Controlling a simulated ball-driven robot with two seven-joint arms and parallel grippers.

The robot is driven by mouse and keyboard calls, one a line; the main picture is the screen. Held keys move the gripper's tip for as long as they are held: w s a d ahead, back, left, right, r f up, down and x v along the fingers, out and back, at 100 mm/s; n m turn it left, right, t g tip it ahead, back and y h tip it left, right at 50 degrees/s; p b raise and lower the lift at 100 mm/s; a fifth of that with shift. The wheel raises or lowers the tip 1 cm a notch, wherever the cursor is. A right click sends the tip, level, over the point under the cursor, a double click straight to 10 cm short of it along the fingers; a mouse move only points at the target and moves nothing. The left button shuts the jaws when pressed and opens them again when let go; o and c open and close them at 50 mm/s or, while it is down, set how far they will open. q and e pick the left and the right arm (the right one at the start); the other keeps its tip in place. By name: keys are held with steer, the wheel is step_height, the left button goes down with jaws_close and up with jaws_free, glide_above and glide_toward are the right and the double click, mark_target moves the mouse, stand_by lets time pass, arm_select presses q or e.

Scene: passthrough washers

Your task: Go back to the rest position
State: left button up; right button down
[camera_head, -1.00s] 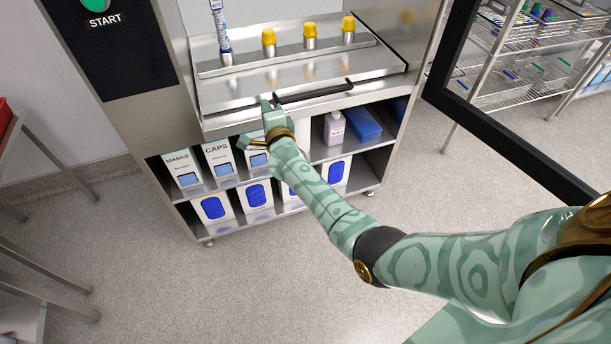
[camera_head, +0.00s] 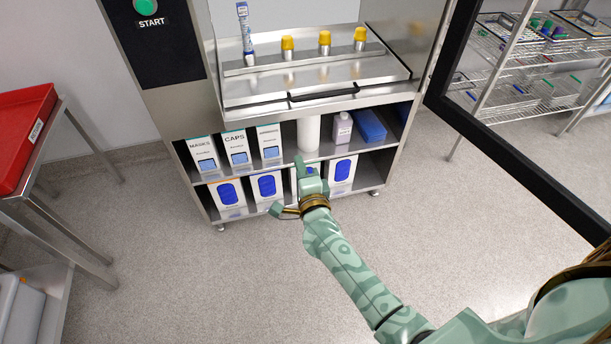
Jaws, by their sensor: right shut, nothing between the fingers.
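My right gripper (camera_head: 290,186) is in front of the lower shelf of the washer's base. It is shut and holds nothing. My patterned green right arm reaches up to it from the lower right. The gripper is below the black handle (camera_head: 322,93) of the steel tray and apart from it. My left gripper is not in view.
The tray (camera_head: 262,88) holds a blue-labelled tube (camera_head: 244,30) and several yellow-capped vials (camera_head: 324,40). An open door's dark frame (camera_head: 515,155) stands at right. A red bin (camera_head: 22,135) sits on a cart at left. The floor between is free.

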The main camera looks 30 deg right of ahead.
steer(key=shift+v, duration=1.55)
